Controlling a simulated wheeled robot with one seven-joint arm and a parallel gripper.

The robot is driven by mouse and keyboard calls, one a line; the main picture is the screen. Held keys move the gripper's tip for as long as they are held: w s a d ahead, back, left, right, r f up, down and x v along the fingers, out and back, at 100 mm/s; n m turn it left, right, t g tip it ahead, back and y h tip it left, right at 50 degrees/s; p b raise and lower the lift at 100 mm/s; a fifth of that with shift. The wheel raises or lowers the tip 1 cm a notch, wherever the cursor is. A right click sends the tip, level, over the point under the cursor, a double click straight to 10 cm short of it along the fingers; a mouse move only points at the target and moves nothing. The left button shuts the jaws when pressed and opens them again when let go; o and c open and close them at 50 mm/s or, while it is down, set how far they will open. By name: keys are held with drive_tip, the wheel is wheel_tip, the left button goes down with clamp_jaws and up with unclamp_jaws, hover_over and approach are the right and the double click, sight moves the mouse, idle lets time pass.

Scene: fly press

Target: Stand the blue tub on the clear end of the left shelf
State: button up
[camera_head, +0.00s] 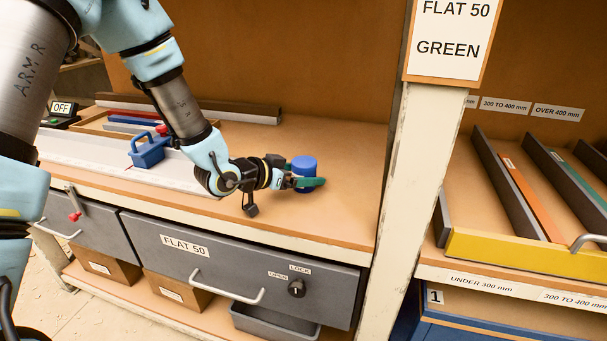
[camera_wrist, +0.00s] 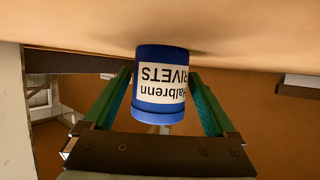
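The blue tub (camera_head: 304,164) is upright over the clear right end of the left shelf (camera_head: 345,215), left of the pale post. Its white label reads "Halbrenn RIVETS" and appears upside down in the wrist view, where the tub (camera_wrist: 160,105) is centred.
A blue handled block (camera_head: 150,150) and a long pale rail (camera_head: 90,158) lie further left, with a dark bar (camera_head: 235,112) behind. The post (camera_head: 395,200) bounds the shelf on the right. Right of it, a yellow-fronted rack (camera_head: 510,253) holds strips. Wood around the tub is bare.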

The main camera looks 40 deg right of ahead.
drive_tip(key=shift+o, duration=0.5)
drive_tip(key=shift+r, duration=0.1)
